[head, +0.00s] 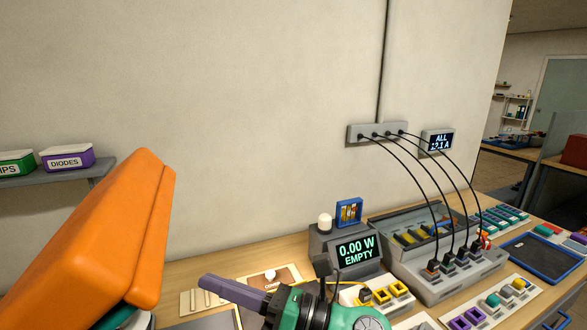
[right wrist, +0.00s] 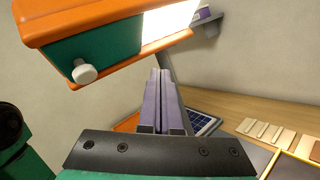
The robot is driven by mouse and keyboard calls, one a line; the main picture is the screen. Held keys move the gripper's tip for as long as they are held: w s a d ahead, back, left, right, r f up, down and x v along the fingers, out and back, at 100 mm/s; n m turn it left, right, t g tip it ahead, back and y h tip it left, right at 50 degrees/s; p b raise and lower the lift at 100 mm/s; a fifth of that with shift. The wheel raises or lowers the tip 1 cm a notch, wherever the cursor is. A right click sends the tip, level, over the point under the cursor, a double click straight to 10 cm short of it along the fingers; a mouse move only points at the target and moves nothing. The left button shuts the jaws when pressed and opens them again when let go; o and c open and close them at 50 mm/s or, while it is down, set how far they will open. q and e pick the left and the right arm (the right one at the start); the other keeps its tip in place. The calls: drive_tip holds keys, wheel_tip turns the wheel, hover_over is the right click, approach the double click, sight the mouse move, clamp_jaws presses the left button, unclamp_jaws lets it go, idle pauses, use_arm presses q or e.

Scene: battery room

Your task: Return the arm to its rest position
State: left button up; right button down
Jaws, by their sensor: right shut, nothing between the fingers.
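My right gripper (head: 207,281) reaches in from the bottom centre of the head view, low over the bench and pointing left. Its grey-purple fingers are shut together with nothing between them. In the right wrist view the closed fingers (right wrist: 160,78) point away below the lit underside of an orange lamp (right wrist: 110,22). The orange lamp (head: 95,235) also fills the left of the head view, left of my fingertips. A gap shows between the fingers and the lamp in the head view. My left gripper is not in view.
A meter reading "0.00 W EMPTY" (head: 357,252) stands right of my gripper. Black cables (head: 425,180) run from a wall strip to a grey charger (head: 440,285). A solar panel (right wrist: 203,122) lies beyond my fingers. A shelf (head: 45,177) holds labelled bins.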

drive_tip(key=w+d+r+m+t+h, duration=0.1)
drive_tip(key=w+d+m+t+h, duration=0.45)
drive_tip(key=m, duration=0.45)
drive_tip(key=w+d+r+m+t+h, duration=0.15)
drive_tip(key=w+d+m+t, duration=0.25)
drive_tip(key=d+m+t, duration=0.5)
drive_tip(key=d+f+m+g+h, duration=0.5)
drive_tip(key=d+f+m+h, duration=0.8)
drive_tip(key=f+m, duration=0.4)
drive_tip(key=s+d+f+m+g, duration=0.3)
drive_tip(key=s+f+m+g, duration=0.15)
drive_tip(key=s+f, duration=0.45)
drive_tip(key=s+d+f+m+g, duration=0.3)
drive_tip(key=s+f+g, duration=0.3)
drive_tip(key=s+f, duration=0.35)
wheel_tip(320, 180, down, 23)
drive_tip(key=s+g+b, duration=0.1)
drive_tip(key=s, duration=0.1)
drive_tip(key=s+d+f+g+b, duration=0.1)
drive_tip(key=s+d+f, duration=0.2)
drive_tip(key=s+f, duration=1.3)
drive_tip(key=shift+s+d+f+g+y, duration=0.15)
drive_tip(key=shift+s+f+g+y, duration=0.2)
drive_tip(key=shift+s, duration=0.55)
